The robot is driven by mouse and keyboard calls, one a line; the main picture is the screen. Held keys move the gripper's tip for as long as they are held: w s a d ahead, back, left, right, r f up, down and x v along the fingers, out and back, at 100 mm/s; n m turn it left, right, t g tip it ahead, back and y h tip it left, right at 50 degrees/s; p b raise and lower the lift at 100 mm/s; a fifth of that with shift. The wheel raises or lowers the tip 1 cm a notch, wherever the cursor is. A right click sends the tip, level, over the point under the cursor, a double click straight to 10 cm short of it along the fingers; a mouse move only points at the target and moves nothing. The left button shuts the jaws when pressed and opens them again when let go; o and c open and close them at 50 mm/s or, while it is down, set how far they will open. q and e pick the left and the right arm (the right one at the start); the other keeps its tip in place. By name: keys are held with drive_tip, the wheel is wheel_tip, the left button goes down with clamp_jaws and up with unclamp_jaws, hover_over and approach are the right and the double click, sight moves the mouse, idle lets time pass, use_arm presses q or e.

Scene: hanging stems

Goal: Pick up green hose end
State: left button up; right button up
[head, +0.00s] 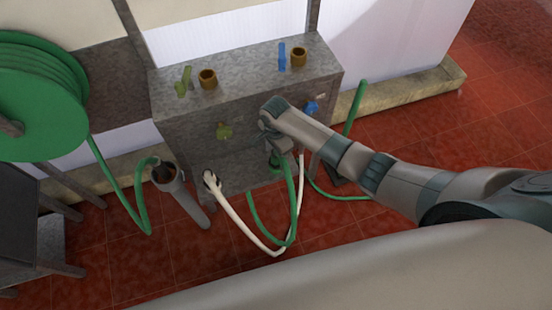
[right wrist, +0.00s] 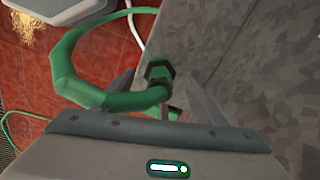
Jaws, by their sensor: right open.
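The green hose end (right wrist: 159,72) has a dark ribbed coupling and sits beside the grey mottled cabinet face in the right wrist view. Its green hose (right wrist: 88,75) curves away to the left. My right gripper (right wrist: 163,97) is open, with one finger on each side of the hose just below the coupling. In the head view the right gripper (head: 279,150) is at the cabinet front, over the top of the hanging green hose (head: 292,215), and partly hides the hose end. I cannot tell whether the fingers touch it. My left gripper is not in view.
The grey cabinet (head: 225,105) carries taps and brown cups. A white hose (head: 240,222) hangs beside the green one. A green hose reel (head: 38,85) is at the left, and a grey tube (head: 187,203) leans near its hose. Red tiled floor lies below.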

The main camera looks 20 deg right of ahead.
drive_tip(key=shift+w+d+f, duration=0.1)
drive_tip(key=shift+f, duration=1.45)
drive_tip(key=shift+c, duration=0.2)
drive_tip(key=c, duration=1)
